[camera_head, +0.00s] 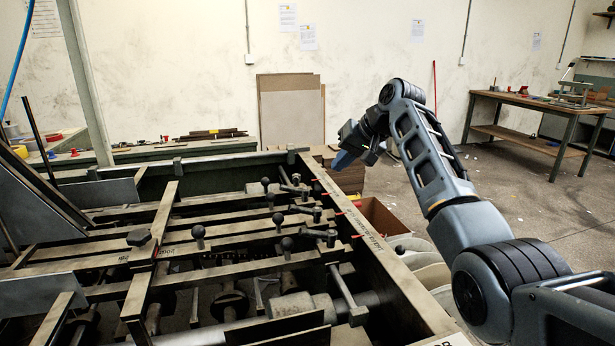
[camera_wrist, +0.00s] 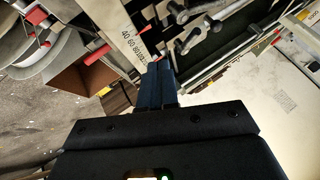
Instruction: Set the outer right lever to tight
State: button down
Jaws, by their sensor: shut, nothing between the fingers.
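The feeder frame's right beam (camera_head: 375,242) carries a printed scale and red pointers, and it also shows in the wrist view (camera_wrist: 122,38). Several dark levers with round knobs sit along it: a near one (camera_head: 320,235), a middle one (camera_head: 306,212) and a far one (camera_head: 291,186). The wrist view shows lever knobs (camera_wrist: 182,17) just beyond the beam. I cannot tell which is the outer right lever, nor read its tight setting. My gripper (camera_head: 345,160), with blue fingers, is above the beam's far part, apart from the levers. Its fingers (camera_wrist: 155,84) are together and empty.
Crossbars and rods (camera_head: 165,225) fill the frame to the left. An open brown box (camera_head: 384,217) stands on the floor right of the beam. Grey boards (camera_head: 291,110) lean on the back wall. A wooden workbench (camera_head: 535,103) stands far right, with free floor before it.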

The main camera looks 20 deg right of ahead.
aim_at(296, 181)
jog(key=w+a+f+p, duration=0.1)
jog(key=w+a+f, duration=0.4)
jog(key=a, duration=0.1)
jog(key=shift+w+a+f, duration=0.2)
jog(key=shift+w+f, duration=0.15)
jog(key=shift+a, duration=0.15)
dwell(0.3)
